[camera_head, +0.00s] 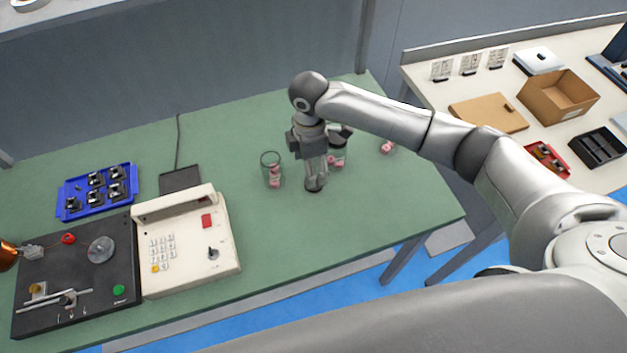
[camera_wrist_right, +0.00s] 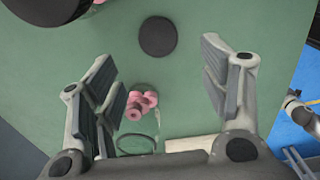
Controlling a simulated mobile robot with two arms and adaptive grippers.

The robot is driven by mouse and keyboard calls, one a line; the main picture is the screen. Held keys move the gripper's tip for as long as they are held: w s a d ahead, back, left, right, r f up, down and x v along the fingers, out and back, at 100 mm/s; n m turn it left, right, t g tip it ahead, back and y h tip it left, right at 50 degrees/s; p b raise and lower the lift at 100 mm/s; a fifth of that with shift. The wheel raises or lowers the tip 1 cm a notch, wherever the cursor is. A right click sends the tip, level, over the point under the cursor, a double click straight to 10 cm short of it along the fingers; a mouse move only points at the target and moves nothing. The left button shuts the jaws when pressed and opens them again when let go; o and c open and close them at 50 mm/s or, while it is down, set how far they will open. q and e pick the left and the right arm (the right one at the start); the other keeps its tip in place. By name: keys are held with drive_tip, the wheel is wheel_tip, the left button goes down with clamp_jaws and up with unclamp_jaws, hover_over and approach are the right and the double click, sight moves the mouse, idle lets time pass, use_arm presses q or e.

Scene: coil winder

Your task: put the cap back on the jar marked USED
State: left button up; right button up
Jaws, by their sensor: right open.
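A black round cap (camera_wrist_right: 157,37) lies flat on the green bench, seen from above. In the head view its dark edge (camera_head: 315,189) shows just under my right gripper. My right gripper (camera_head: 316,182) is open and empty, pointing down; in the wrist view its fingers (camera_wrist_right: 164,88) stand wide apart, with the cap ahead of them. An uncapped glass jar (camera_head: 271,168) with pink pieces stands left of the gripper; it also shows in the wrist view (camera_wrist_right: 140,112). A second jar (camera_head: 339,155) with pink pieces is partly hidden behind the gripper. No jar label is readable. My left gripper is not in view.
A cream keypad console (camera_head: 190,245), black winder base (camera_head: 75,280) and blue tray (camera_head: 97,190) occupy the bench's left. A pink piece (camera_head: 387,146) is right of the jars. The front right of the bench (camera_head: 390,205) is clear. A side table holds boxes.

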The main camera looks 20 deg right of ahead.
drive_tip(key=shift+f, duration=0.9)
drive_tip(key=shift+d+f+p, duration=0.15)
drive_tip(key=shift+f+p, duration=0.2)
drive_tip(key=f, duration=0.3)
drive_tip(key=shift+d+f+p, duration=0.3)
drive_tip(key=shift+p, duration=0.1)
drive_tip(key=shift+f, duration=0.4)
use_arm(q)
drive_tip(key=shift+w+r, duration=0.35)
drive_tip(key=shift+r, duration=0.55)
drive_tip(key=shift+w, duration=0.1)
use_arm(e)
drive_tip(key=c, duration=0.7)
